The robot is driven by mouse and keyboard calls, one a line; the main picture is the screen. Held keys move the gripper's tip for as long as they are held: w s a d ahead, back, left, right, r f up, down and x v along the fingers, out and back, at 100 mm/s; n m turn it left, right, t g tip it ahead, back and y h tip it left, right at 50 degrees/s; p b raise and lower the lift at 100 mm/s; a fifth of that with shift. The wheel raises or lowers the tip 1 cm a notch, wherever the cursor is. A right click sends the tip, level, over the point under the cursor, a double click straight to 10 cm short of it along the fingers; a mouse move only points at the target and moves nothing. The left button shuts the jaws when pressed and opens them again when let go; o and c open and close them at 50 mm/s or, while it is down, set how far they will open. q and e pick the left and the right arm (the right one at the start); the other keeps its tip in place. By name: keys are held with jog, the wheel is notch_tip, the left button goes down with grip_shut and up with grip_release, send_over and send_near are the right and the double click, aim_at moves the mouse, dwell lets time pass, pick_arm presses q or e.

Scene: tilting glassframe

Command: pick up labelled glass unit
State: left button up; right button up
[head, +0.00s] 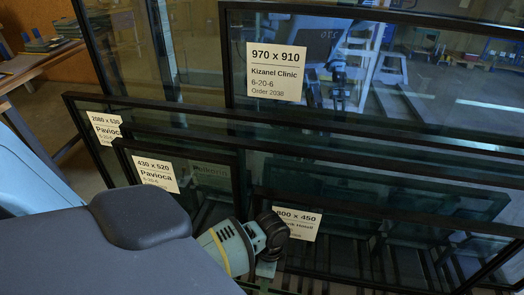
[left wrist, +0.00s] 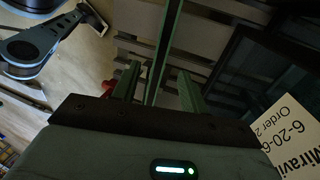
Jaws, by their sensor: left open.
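Several dark-framed glass units with white labels stand on edge. The large one at the back (head: 400,90) is labelled 970 x 910, Kizanel Clinic, 6-20-6. In front are a wide 2080 x 530 unit (head: 82,119), a small 430 x 520 unit (head: 235,185) and a low unit whose label (head: 300,222) reads 800 x 450, partly hidden by my gripper. My left gripper (head: 268,243) is open beside that label. In the left wrist view its fingers (left wrist: 160,88) stand either side of a thin dark-green edge (left wrist: 168,40); I cannot tell which unit it belongs to. A label reading "Miravi", 6-20-6 (left wrist: 288,135) is at right.
Slatted rack bars (head: 340,262) lie under the units, which stand close together. A wooden bench (head: 35,65) with stacked dark pieces is at the far left. Open floor (head: 50,110) shows between it and the units. My left arm covers the lower left.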

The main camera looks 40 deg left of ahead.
pick_arm(q)
jog(key=shift+a+b+x, duration=0.1)
jog(key=shift+b+x, duration=0.35)
jog(key=shift+x, duration=1.35)
jog(key=shift+a+b+x, duration=0.15)
jog(key=shift+b+x, duration=0.3)
jog(key=shift+x, duration=1.3)
jog(key=shift+s+f, duration=0.15)
jog(key=shift+f, duration=0.15)
grip_shut()
jog(key=shift+r, duration=0.1)
